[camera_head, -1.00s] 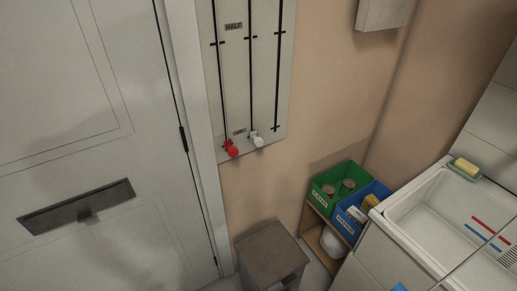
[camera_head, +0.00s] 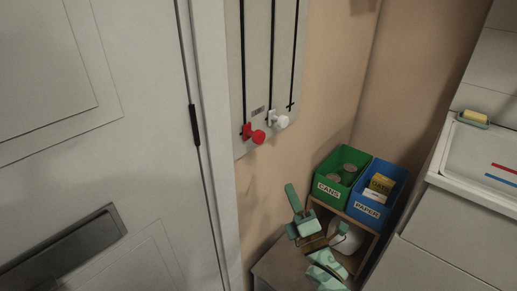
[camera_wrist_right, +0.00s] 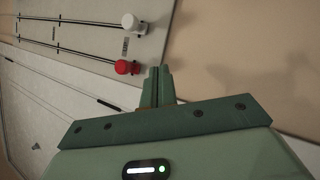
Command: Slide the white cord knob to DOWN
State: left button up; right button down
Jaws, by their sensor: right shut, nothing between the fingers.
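The white knob (camera_head: 281,122) sits at or near the lower end of the middle slot on the pale wall board (camera_head: 257,60). The red knob (camera_head: 257,137) is at the low end of the slot to its left. In the right wrist view, the shut, empty fingers (camera_wrist_right: 157,82) are close to the red knob (camera_wrist_right: 123,67), with the white knob (camera_wrist_right: 131,22) farther off. My left gripper is not in view.
A door (camera_head: 90,130) fills the left. Green CANS bin (camera_head: 330,188) and blue PAPER bin (camera_head: 368,210) stand on a small wooden shelf right of my gripper. A sink (camera_head: 480,165) with a yellow sponge (camera_head: 476,117) is far right. Wall beside the board is bare.

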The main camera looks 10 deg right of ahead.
notch_tip(320, 180, up, 2)
jog(key=n, duration=0.2)
jog(key=n+b, duration=0.2)
send_near(279, 120)
jog(key=w+a+f, duration=0.3)
jog(key=w, duration=0.1)
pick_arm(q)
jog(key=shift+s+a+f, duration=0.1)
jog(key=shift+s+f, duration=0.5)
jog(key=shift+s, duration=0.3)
pick_arm(e)
jog(key=shift+w+d+r+t+y, duration=0.15)
jog(key=shift+w+d+r, duration=0.15)
jog(key=shift+r, duration=0.2)
jog(key=shift+w+d+r+t+y, duration=0.1)
jog(key=shift+w+d+r, duration=0.2)
jog(key=shift+r, duration=0.2)
jog(key=shift+w+d+r+t+y, duration=0.15)
jog(key=shift+w+d+r, duration=0.15)
jog(key=shift+r, duration=0.15)
